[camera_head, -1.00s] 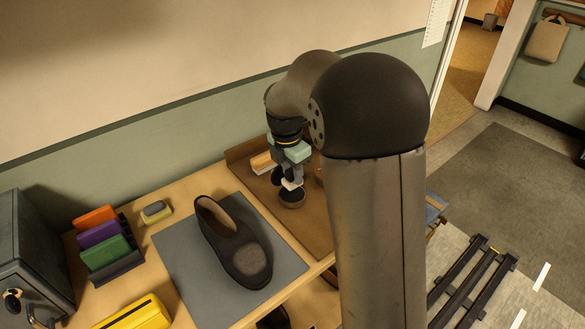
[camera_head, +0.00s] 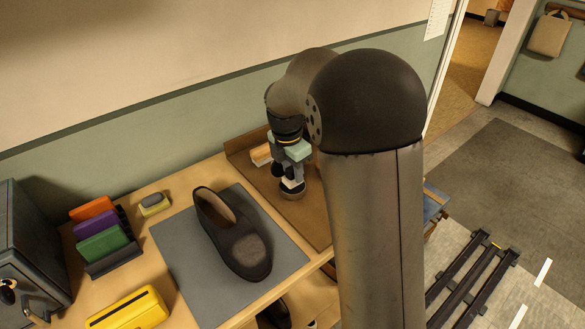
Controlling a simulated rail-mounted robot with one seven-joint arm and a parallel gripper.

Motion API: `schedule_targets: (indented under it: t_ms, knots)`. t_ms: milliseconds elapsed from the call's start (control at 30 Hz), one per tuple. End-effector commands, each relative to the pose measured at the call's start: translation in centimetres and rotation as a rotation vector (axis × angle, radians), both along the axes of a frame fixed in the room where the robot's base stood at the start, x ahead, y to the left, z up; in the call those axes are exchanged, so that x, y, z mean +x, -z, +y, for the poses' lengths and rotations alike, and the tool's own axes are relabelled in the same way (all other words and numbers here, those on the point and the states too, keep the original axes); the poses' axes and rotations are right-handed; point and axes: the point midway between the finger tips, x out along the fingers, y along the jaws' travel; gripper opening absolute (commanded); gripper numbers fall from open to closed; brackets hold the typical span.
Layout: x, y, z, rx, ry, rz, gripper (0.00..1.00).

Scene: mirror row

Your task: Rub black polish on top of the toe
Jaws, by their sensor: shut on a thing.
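A dark shoe (camera_head: 216,212) lies on a grey mat (camera_head: 185,252) on the workbench. Its toe faces the front right, and a paler, dull patch (camera_head: 249,249) covers the toe top. My gripper (camera_head: 291,175) is to the right of the shoe, over a brown tray, pointing down. It is shut on a small whitish applicator (camera_head: 293,184). Directly below is a round dark tin (camera_head: 292,194). The applicator's lower end is at the tin; I cannot tell whether it touches what is inside. My arm partly covers the tray.
A brown tray (camera_head: 312,218) holds the tin and an orange-and-white item (camera_head: 262,155). Left of the mat are a sponge-like block (camera_head: 155,204), a rack with orange, purple and green pieces (camera_head: 104,244), a yellow box (camera_head: 128,310) and a dark cabinet (camera_head: 30,250).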

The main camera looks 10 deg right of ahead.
Motion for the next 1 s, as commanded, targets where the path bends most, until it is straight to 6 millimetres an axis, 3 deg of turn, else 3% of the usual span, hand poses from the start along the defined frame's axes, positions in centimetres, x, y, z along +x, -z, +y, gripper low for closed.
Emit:
schedule_targets:
  t_ms: [1000]
  knots:
    - [0.0,1.0,0.0,0.0,0.0,0.0,0.15]
